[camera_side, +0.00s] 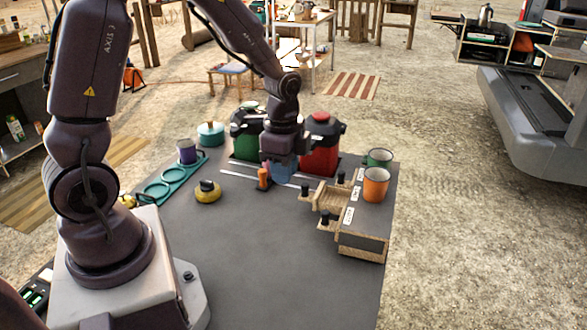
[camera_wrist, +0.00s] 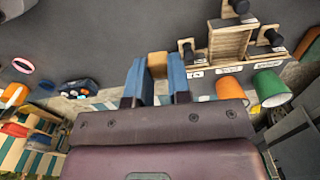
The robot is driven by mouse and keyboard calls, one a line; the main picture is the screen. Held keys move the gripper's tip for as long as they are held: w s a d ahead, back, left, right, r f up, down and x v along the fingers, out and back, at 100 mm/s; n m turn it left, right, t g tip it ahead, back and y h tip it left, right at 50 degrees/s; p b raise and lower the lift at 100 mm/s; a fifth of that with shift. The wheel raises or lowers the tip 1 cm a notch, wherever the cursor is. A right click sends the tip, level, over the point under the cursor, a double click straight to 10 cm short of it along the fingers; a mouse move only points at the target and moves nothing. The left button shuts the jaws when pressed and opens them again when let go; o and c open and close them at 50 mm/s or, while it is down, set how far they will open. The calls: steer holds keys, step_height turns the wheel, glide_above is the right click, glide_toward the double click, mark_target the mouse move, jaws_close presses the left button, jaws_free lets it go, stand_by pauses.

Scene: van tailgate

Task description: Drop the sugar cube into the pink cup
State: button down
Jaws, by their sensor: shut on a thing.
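My gripper (camera_wrist: 158,72) has its two blue fingers shut on a small tan block, which looks like the sugar cube (camera_wrist: 157,62). In the side view my gripper (camera_side: 279,168) is above the middle of the dark table, in front of the canisters; the cube cannot be made out there. A pink ring (camera_wrist: 22,65) shows at the left of the wrist view, apart from my gripper. It may be the rim of the pink cup, but I cannot tell. No pink cup is clear in the side view.
A wooden rack (camera_side: 333,197) with black knobs stands right of my gripper, beside an orange cup (camera_side: 376,184) and a green cup (camera_side: 380,158). A red canister (camera_side: 320,150) and green canister (camera_side: 245,135) stand behind. A purple mug (camera_side: 187,152) is left.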

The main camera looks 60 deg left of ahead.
steer(key=w+a+f, duration=0.2)
steer(key=w+a, duration=0.2)
steer(key=a, duration=0.7)
steer(key=w+a+f, duration=0.2)
steer(key=w+a, duration=0.1)
steer(key=a, duration=0.9)
steer(key=shift+w+d+f, duration=0.1)
steer(key=shift+d+f, duration=0.05)
steer(key=shift+f, duration=1.25)
steer(key=shift+w+d+f, duration=0.1)
steer(key=shift+f, duration=1.25)
steer(key=c, duration=1)
jaws_free()
